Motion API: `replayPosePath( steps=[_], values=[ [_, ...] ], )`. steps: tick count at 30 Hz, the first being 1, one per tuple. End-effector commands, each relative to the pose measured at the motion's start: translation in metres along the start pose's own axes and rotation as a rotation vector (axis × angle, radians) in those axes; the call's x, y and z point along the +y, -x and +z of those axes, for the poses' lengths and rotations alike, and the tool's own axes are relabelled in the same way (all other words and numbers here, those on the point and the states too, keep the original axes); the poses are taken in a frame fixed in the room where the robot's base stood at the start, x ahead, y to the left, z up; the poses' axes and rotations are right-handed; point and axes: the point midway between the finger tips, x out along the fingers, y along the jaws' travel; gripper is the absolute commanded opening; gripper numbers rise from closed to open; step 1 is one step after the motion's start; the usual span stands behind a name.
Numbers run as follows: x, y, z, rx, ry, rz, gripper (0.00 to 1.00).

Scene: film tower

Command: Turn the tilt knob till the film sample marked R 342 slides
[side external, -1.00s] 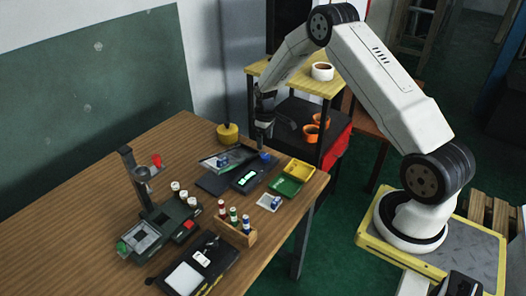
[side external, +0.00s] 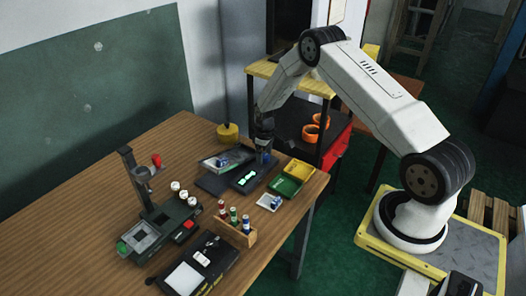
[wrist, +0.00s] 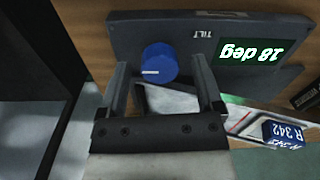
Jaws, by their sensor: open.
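The blue tilt knob (wrist: 158,62) with a white line sits on a dark grey tilt unit (wrist: 275,25). Its display (wrist: 249,53) reads 18 deg, upside down in the wrist view. My gripper (wrist: 160,68) is open, with its fingertips on either side of the knob. I cannot tell whether they touch it. The blue film sample marked R 342 (wrist: 285,133) rests on a plate at the right of the wrist view.
Yellow and green trays (side external: 288,186) and a small white tray (side external: 264,202) lie right of the tilt unit. A wooden rack of vials (side external: 240,233) and a dark instrument with a post (side external: 165,225) stand nearer. The left table area is clear.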

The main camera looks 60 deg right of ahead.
Motion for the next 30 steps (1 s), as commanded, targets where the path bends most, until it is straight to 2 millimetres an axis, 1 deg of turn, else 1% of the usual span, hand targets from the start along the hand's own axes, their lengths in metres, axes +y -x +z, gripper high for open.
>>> replayPosePath(
  steps=[1,2,3,5,6,8,9,10,17,22,30],
  values=[
    [0.0,0.0,0.0,0.0,0.0,0.0,0.84],
    [0.0,0.0,0.0001,0.0,0.0,0.0,0.81],
    [0.0,0.0,0.0001,0.0,0.0,0.0,0.69],
    [0.0,0.0001,0.0001,0.0,0.0,0.0,0.49],
    [0.0,0.0001,0.0001,0.0,0.0,0.0,0.37],
    [0.0,0.0001,0.0001,0.0,0.0,0.0,0.18],
    [0.0,0.0001,0.0002,0.0,0.0,0.0,0.05],
    [0.0,0.0001,0.0002,0.0,0.0,0.0,0.0],
    [0.0,0.0002,0.0002,0.0,-0.009,0.0,0.0],
    [0.0001,0.0002,0.0003,0.0,-0.047,0.0,0.0],
    [0.0004,0.0001,0.0005,0.003,-0.192,-0.001,0.0]
  ],
)
